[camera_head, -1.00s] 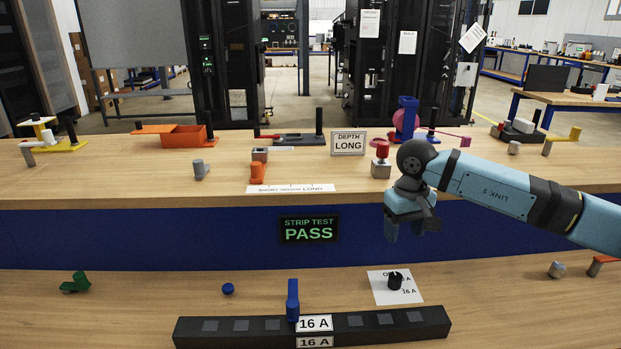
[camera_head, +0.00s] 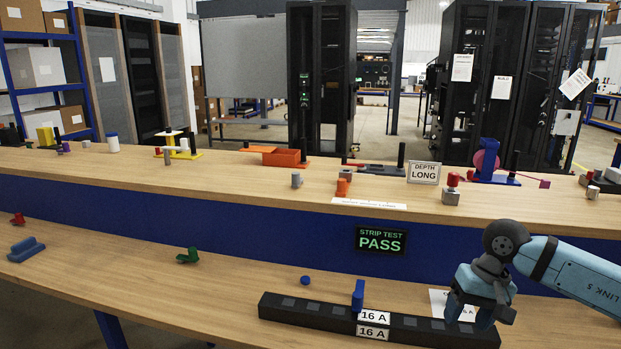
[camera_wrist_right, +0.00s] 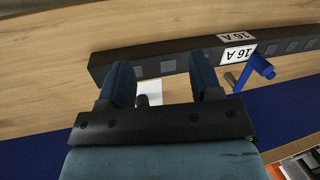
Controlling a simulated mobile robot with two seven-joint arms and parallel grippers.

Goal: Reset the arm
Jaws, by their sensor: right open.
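My right gripper (camera_head: 470,312) is in the head view at the lower right, its arm coming in from the right. Its fingers point down in front of the black strip's right end. In the right wrist view the two blue fingers (camera_wrist_right: 162,78) stand apart with nothing held between them. The black strip (camera_head: 408,328) lies on the lower bench with 16 A labels and an upright blue lever (camera_head: 358,295). A white sheet (camera_head: 438,301) is partly hidden behind the gripper. My left gripper is not in view.
A PASS display (camera_head: 382,240) is on the blue front. A green part (camera_head: 187,256) and a blue knob (camera_head: 305,280) lie on the lower bench.

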